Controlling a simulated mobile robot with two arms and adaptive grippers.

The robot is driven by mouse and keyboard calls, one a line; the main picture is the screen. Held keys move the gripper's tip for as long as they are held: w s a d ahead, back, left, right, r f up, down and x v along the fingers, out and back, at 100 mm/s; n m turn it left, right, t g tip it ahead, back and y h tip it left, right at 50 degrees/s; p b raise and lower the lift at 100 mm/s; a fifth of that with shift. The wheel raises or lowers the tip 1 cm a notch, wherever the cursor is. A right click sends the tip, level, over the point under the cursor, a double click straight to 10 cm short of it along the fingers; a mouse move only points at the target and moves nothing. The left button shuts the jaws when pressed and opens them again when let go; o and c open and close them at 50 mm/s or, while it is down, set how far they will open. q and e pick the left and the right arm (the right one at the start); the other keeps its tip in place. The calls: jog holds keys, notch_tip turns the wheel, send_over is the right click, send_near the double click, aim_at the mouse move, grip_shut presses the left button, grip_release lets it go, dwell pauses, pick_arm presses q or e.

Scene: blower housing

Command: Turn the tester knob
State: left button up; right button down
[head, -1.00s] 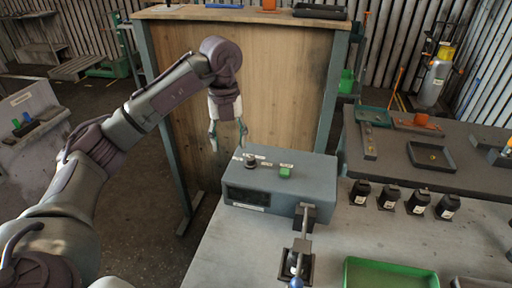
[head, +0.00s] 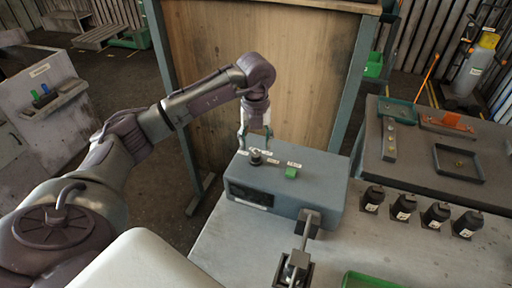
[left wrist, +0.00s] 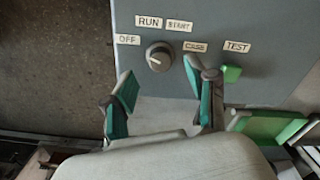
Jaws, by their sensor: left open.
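The tester is a grey-blue box (head: 320,187) on the grey table. Its black knob (head: 256,157) sits on the top face; the left wrist view shows it as a round dial (left wrist: 159,56) with a pale pointer, among labels OFF, RUN, START. A green button (head: 291,173) is right of it, and it also shows by the TEST label in the left wrist view (left wrist: 231,74). My left gripper (head: 256,147) is open, pointing down over the knob. In the left wrist view its teal-padded fingers (left wrist: 168,92) are apart, with the knob beyond them. My right gripper is not in view.
A clamp-like lever fixture (head: 298,262) stands in front of the box. Several black bottles (head: 421,213) line the table to the right. A raised bench with trays (head: 455,165) is at the right. A wooden panel (head: 270,70) stands behind the box.

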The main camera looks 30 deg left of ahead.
aim_at(256, 154)
pick_arm(q)
notch_tip(256, 154, down, 3)
jog(key=shift+r+p, duration=0.2)
jog(key=shift+p, duration=0.1)
jog(key=shift+f, duration=0.75)
jog(key=shift+c, duration=0.5)
grip_shut()
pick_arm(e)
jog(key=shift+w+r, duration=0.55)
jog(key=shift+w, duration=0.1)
